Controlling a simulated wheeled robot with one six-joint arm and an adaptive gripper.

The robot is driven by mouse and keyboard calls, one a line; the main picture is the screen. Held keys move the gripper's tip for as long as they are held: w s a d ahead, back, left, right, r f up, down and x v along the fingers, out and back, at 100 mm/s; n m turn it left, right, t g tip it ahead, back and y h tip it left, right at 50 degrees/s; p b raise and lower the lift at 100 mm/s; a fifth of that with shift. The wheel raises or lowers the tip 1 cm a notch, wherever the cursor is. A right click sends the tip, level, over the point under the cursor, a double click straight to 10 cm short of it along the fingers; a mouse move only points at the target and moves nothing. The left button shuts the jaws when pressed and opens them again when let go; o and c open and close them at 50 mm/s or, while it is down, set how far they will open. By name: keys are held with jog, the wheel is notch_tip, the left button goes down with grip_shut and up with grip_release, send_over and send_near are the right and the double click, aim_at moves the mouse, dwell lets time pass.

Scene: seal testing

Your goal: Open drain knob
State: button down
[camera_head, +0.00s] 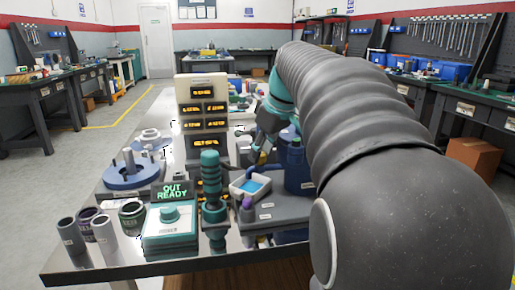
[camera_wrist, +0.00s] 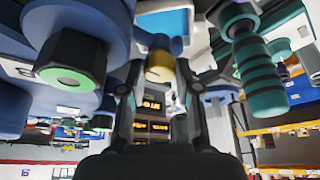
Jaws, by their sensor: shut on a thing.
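In the wrist view my gripper (camera_wrist: 158,78) has its two dark fingers on either side of a small yellow knob (camera_wrist: 159,65). The fingers are shut on this knob, which sits under a blue part. In the head view my gripper (camera_head: 262,148) reaches down behind the small white tray, beside the dark blue housing (camera_head: 298,172). The knob is hidden there by my gripper and the nearby parts. I cannot read any label on the knob.
A teal ribbed handle (camera_head: 210,185) stands left of the gripper and shows close in the wrist view (camera_wrist: 262,75). A white tray (camera_head: 250,185) with blue content is near. A control box (camera_head: 170,222), under a sign reading "OUT READY", and grey cylinders (camera_head: 104,238) stand at front left.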

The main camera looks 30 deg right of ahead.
jog(key=shift+n+g, duration=0.3)
jog(key=shift+n, duration=0.5)
jog(key=shift+y, duration=0.3)
jog(key=c, duration=0.8)
grip_release()
jog(key=v, duration=1.2)
